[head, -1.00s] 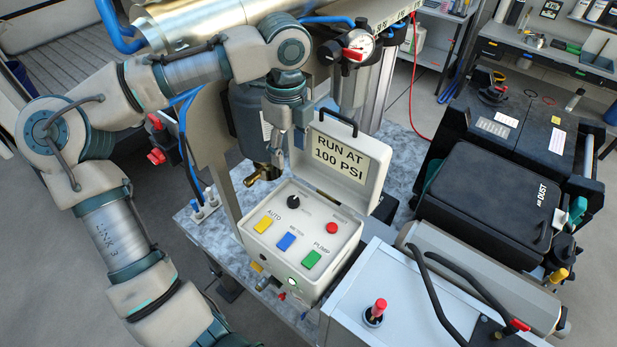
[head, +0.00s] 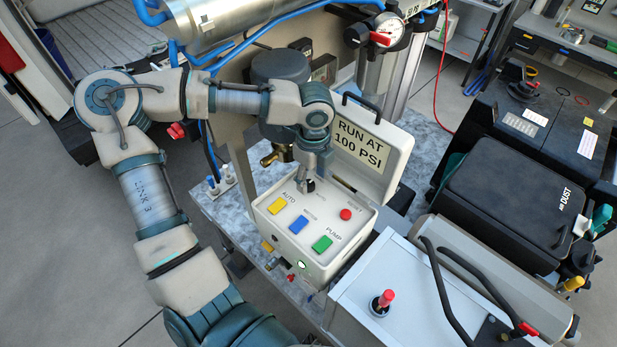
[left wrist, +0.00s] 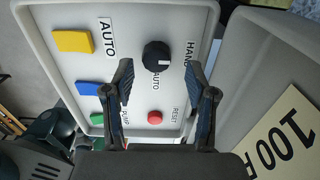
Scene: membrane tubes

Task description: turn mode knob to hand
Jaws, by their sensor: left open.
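The mode knob (left wrist: 157,56) is a round black knob on the white control panel (head: 284,238). My left gripper (left wrist: 161,70) is open, one finger on each side of the knob, with no clear contact visible. In the head view, the left gripper (head: 308,186) is over the upper part of the panel and mostly hides the knob. My right gripper is not in view.
Yellow (head: 277,206), blue (head: 299,225) and green (head: 322,243) buttons and a red reset button (head: 346,214) sit close by on the panel. The raised lid (head: 372,170) reads RUN AT 100 PSI. A brass valve (head: 274,156) is behind to the left.

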